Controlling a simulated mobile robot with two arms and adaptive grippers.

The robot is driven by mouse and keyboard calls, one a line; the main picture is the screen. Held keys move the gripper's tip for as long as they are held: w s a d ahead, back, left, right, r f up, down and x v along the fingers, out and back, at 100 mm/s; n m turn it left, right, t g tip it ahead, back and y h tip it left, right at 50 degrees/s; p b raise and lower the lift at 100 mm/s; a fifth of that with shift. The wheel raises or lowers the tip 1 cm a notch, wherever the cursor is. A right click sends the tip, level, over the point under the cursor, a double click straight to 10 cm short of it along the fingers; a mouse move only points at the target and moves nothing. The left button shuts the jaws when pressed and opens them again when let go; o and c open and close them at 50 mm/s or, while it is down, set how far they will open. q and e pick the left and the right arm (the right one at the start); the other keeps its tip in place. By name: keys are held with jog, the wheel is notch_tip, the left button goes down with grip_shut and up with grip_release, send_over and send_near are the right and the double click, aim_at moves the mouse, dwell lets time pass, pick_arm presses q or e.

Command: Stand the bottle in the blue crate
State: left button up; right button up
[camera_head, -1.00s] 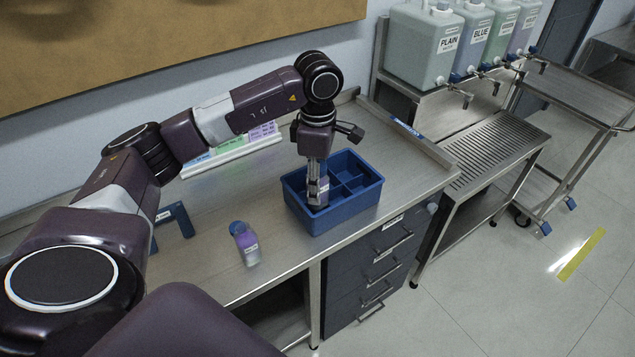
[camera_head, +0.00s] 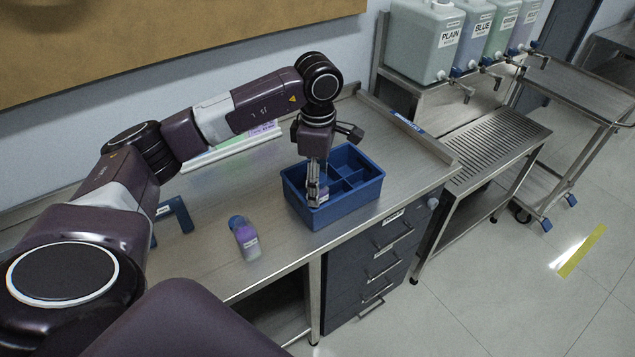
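The blue crate (camera_head: 346,215) stands on the steel bench and has several compartments. My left gripper (camera_head: 314,199) points straight down into its front-left compartment. A small pale and purple thing (camera_head: 324,195) shows beside the fingers, inside the crate; it may be a bottle, mostly hidden by the fingers and crate wall. Whether the fingers grip it is too small to tell. My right gripper is not in view.
A blue bracket-like thing (camera_head: 176,218) stands at the left, partly behind my arm. A pale rack with coloured labels (camera_head: 228,150) lies along the wall. Large jugs (camera_head: 428,45) stand on a shelf at back right. Bench surface is clear around the bottle.

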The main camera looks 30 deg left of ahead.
pick_arm(q)
jog(key=shift+r+p, duration=0.5)
notch_tip(320, 180, up, 7)
jog(key=shift+f+b, duration=0.1)
jog(key=shift+b, duration=0.9)
notch_tip(320, 180, up, 6)
jog(key=shift+f, duration=0.25)
